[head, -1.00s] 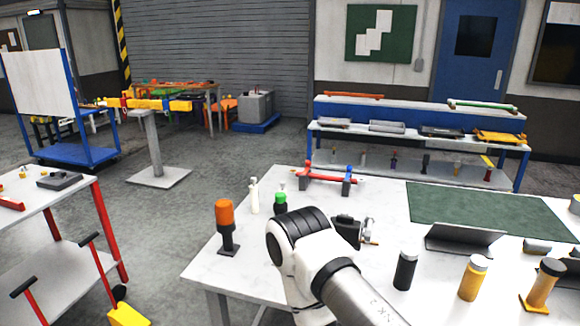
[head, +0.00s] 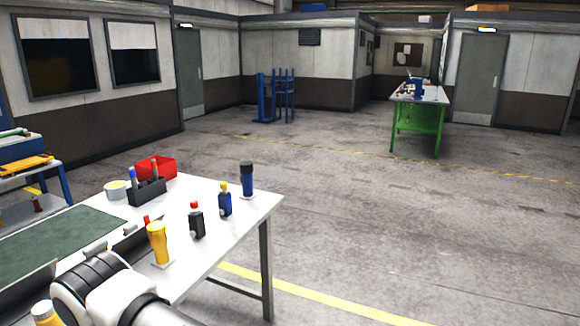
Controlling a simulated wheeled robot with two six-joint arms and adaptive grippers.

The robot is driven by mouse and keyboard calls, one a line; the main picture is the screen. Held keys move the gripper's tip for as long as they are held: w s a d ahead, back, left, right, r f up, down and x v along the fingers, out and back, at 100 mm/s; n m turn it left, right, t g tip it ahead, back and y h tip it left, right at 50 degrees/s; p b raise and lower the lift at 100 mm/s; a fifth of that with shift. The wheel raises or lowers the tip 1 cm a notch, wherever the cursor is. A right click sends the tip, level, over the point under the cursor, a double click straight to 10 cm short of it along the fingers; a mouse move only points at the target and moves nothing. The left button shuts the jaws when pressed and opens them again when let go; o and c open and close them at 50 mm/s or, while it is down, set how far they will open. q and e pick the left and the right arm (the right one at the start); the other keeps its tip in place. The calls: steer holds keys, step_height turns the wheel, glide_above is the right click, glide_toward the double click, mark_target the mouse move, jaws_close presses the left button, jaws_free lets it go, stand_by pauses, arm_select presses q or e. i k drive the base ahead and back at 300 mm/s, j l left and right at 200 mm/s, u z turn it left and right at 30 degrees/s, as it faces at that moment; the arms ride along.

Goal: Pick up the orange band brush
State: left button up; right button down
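I cannot make out an orange band brush in the head view. A yellow-orange flared object (head: 158,243) stands upright near the front edge of the white table (head: 225,240); I cannot tell that it is a brush. A white and black link of my own arm covers the bottom left corner. Neither of my grippers is in view.
On the table are a green mat (head: 50,243), a red bin (head: 157,167), a dark caddy (head: 147,192), a pale tub (head: 115,190), a black red-capped bottle (head: 196,222), a blue yellow-capped bottle (head: 225,202) and a dark blue cylinder (head: 247,180). Open floor lies right; a green bench (head: 418,125) stands far back.

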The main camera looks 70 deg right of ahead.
mark_target(153, 161)
steer(key=i+l+z, duration=0.25)
steer(key=l, duration=0.25)
steer(key=i+l+z, duration=0.1)
steer(key=l+z, duration=0.2)
steer(key=l, duration=0.15)
steer(key=i+l+z, duration=0.25)
steer(key=l, duration=0.2)
steer(key=i+l+z, duration=0.3)
steer(key=k+l, duration=0.05)
